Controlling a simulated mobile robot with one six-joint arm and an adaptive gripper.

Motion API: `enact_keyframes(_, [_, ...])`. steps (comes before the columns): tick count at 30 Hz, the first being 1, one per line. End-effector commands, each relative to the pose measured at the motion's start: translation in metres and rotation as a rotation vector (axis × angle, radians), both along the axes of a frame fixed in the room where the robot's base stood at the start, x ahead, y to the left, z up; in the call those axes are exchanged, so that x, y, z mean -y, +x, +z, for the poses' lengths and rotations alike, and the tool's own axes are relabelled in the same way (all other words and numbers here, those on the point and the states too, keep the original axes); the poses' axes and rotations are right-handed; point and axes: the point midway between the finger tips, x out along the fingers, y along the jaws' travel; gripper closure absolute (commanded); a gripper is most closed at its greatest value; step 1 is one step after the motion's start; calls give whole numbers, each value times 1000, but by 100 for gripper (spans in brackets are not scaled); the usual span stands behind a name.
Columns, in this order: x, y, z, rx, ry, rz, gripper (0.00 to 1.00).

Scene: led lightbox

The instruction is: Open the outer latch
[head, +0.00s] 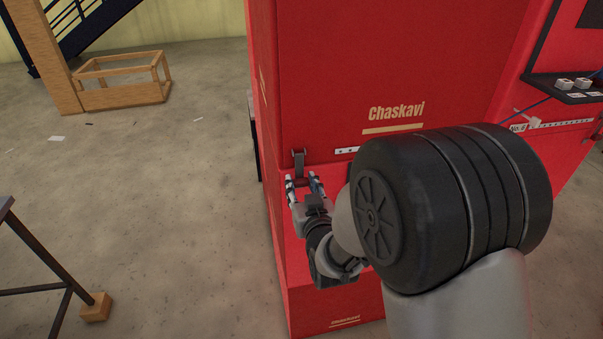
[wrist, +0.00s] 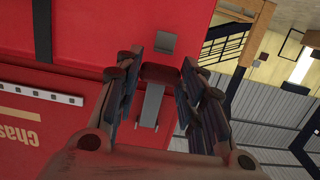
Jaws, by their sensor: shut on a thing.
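The outer latch (head: 299,160) is a grey metal lever near the left edge of the red box's front, at the seam below the large upper panel. In the wrist view the grey lever (wrist: 151,104) and its dark red end piece (wrist: 160,73) lie between my fingers. A grey plate (wrist: 154,46) sits on the red face just beyond. My gripper (head: 303,184) reaches the latch from below in the head view. It is shut on the latch, with the fingertips (wrist: 159,66) on either side of the dark red piece. Fine contact is partly hidden by the fingers.
The red box (head: 385,60) bears the label "Chaskavi" (head: 397,112) and a white strip with holes (head: 346,151). My arm hides much of its lower right front. A black shelf (head: 560,88) juts out at right. The floor (head: 170,210) at left is mostly clear.

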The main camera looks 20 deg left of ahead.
Motion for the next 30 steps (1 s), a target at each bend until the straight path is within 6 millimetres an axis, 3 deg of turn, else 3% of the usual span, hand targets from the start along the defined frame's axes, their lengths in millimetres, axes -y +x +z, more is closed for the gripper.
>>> enact_keyframes(30, [13, -22, 10, 3, 2, 0, 83])
